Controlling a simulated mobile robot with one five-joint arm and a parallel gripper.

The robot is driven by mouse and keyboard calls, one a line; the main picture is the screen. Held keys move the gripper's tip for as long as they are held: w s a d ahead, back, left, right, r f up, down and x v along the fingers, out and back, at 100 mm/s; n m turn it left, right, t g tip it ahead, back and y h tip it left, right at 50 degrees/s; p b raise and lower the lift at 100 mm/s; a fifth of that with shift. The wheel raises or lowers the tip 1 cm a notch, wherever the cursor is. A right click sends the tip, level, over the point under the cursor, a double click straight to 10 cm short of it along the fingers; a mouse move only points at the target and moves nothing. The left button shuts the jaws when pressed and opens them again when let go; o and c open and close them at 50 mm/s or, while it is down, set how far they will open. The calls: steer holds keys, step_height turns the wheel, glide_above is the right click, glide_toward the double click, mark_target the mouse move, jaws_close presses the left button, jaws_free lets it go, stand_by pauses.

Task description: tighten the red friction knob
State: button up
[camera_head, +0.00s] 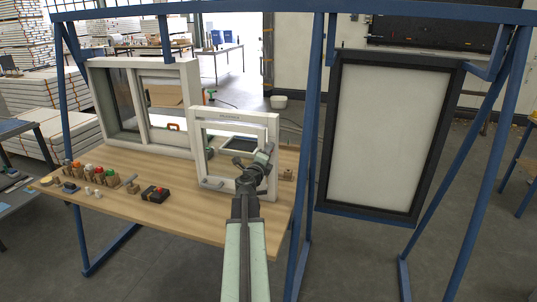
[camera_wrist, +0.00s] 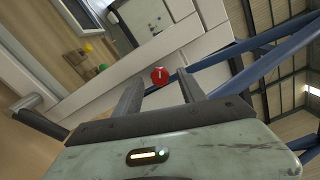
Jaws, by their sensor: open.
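The red friction knob (camera_wrist: 159,76) is a small round red disc with a pale mark in its middle. In the wrist view it shows against the white window frame, in the gap between my fingertips. My gripper (camera_wrist: 158,78) is open, with one dark finger to either side of the knob. I cannot tell how far the tips are from it, and no contact shows. In the head view my arm reaches to the small white window frame (camera_head: 208,160) on the wooden table (camera_head: 150,218). There my gripper covers that area and the knob is hidden.
A larger white sliding window (camera_head: 190,95) stands at the table's back left. Several small coloured parts and a dark box with a red top (camera_head: 155,193) lie at the table's front left. A blue steel frame (camera_head: 316,120) surrounds the table, with a black-edged white panel (camera_head: 385,135) at right.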

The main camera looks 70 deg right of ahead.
steer(key=a, duration=0.7)
steer(key=shift+s+a, duration=0.2)
steer(key=shift+w, duration=0.1)
